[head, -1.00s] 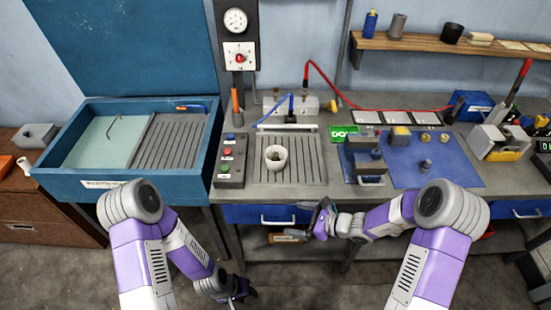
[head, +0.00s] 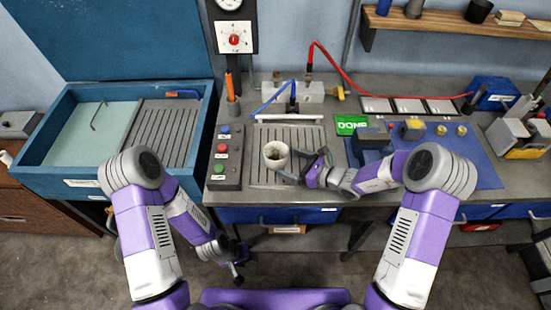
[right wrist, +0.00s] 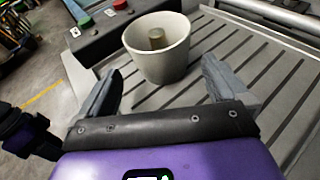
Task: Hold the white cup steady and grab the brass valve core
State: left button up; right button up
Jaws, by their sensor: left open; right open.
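The white cup (head: 275,165) stands upright on the grooved metal plate of the bench. In the right wrist view the cup (right wrist: 162,66) is straight ahead of my right gripper (right wrist: 161,76), and the top of the brass valve core (right wrist: 157,40) shows inside it. My right gripper (head: 303,165) is open just to the right of the cup in the head view. Its fingers point at the cup, one toward each side; whether they touch it I cannot tell. My left gripper (head: 238,266) is open, low in front of the bench and away from the cup.
A button box (head: 224,158) stands left of the grooved plate (head: 300,138). A blue vise-like block (head: 370,145) and a green DONE sign (head: 350,124) are to the right. A blue sink (head: 60,180) lies further left.

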aim_at(285, 161)
jog(key=b+x, duration=0.2)
jog(key=x, duration=0.3)
jog(key=shift+d+f, duration=0.15)
jog(key=shift+f, duration=0.05)
jog(key=shift+w+a+b, duration=0.4)
jog(key=shift+a, duration=0.15)
jog(key=c, duration=0.6)
